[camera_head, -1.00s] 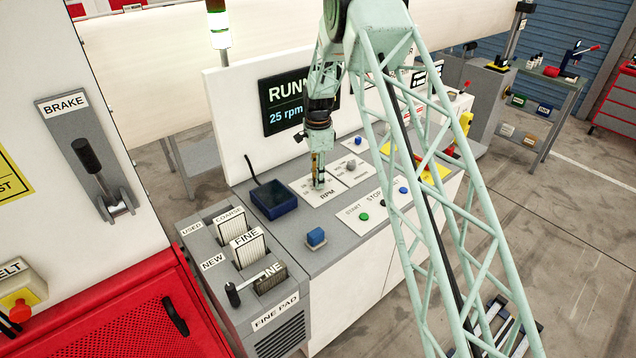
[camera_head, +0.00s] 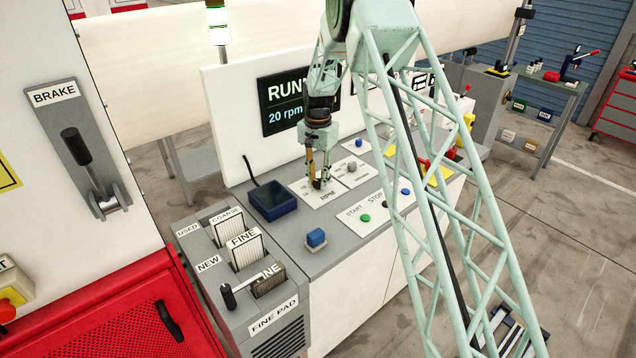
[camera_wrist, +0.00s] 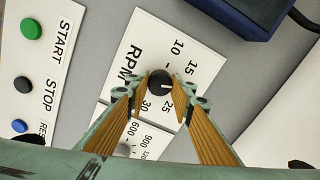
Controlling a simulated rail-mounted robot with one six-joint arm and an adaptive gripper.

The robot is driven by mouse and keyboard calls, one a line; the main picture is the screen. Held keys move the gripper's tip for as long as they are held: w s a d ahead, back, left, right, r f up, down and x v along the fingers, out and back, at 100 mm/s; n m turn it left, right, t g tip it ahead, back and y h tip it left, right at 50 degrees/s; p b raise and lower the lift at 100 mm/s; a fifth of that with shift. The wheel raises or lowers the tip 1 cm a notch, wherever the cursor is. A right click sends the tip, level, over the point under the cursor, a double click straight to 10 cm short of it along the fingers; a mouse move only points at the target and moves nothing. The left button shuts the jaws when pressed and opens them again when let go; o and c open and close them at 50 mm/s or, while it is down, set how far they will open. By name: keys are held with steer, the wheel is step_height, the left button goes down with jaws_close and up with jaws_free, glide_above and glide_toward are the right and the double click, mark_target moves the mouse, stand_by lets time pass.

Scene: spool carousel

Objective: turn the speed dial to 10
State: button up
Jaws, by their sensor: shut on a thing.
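The speed dial (camera_wrist: 160,82) is a small black round knob on a white RPM plate (camera_wrist: 133,50) marked 10 to 30. Its white pointer line points right in the wrist view, past the 15 and short of the 25. My gripper (camera_head: 317,183) is over the plate, pointing down, and its two fingers (camera_wrist: 158,97) close on the dial from both sides. In the head view the dial is mostly hidden by the fingers. The display (camera_head: 285,103) reads 20 rpm, with a partly covered word starting "RUN" above.
A second white plate with a grey knob (camera_wrist: 124,149) is beside the RPM plate. The green START (camera_wrist: 31,29) and dark STOP (camera_wrist: 23,84) buttons are close by. A blue tray (camera_head: 272,200) stands left of the plate, and a blue button (camera_head: 316,237) is in front.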

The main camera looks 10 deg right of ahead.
mark_target(318, 181)
steer(key=n+b, duration=0.1)
steer(key=n, duration=0.2)
steer(key=shift+n, duration=0.3)
steer(key=n+b, duration=0.1)
steer(key=n, duration=0.2)
steer(key=shift+n, duration=0.4)
steer(key=n+b, duration=0.1)
steer(key=n, duration=0.5)
steer(key=shift+n, duration=0.4)
steer(key=o, duration=0.8)
steer(key=shift+o, duration=0.2)
steer(key=shift+r, duration=0.2)
step_height(318, 181, up, 12)
steer(key=shift+f, duration=0.15)
